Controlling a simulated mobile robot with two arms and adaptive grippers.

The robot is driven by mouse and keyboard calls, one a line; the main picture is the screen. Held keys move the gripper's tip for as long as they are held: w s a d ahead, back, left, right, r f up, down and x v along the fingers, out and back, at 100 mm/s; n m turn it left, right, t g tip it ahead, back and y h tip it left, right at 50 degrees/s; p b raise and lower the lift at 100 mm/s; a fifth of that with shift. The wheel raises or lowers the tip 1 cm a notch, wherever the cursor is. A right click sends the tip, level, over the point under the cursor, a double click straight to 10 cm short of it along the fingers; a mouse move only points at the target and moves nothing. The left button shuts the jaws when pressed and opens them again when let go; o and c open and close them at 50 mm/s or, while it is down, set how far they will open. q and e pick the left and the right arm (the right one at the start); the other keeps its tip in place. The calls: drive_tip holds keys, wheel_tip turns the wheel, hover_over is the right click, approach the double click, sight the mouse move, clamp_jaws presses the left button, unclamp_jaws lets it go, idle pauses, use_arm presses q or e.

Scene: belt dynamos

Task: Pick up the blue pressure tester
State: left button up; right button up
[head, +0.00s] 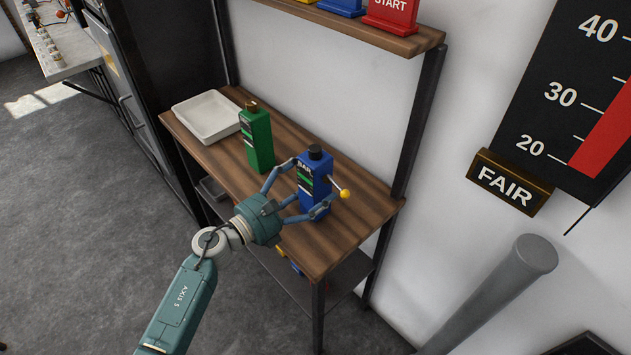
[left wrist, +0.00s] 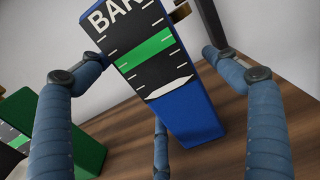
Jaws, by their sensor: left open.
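The blue pressure tester (head: 316,177) stands upright on the wooden shelf table, with a black cap, a dark scale panel and a yellow-tipped lever on its right side. In the left wrist view the tester (left wrist: 195,117) fills the middle, its panel marked "BAR" with a green band. My left gripper (head: 305,188) is open, its fingers spread on either side of the tester. In the left wrist view the fingers of my left gripper (left wrist: 160,80) show gaps to the tester's sides. The tester's back is hidden. My right gripper is in neither view.
A green device (head: 257,140) stands on the table left of the tester; it also shows in the left wrist view (left wrist: 88,155). A white tray (head: 207,116) lies farther left. An upper shelf (head: 360,33) with coloured blocks overhangs behind. The table's front right is clear.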

use_arm(q)
drive_tip(key=shift+w+d, duration=0.2)
drive_tip(key=c, duration=1.9)
drive_tip(key=shift+r, duration=0.15)
drive_tip(key=shift+c, duration=0.9)
drive_tip(key=shift+r, duration=0.1)
wheel_tip(320, 180, up, 20)
drive_tip(key=p, duration=0.7)
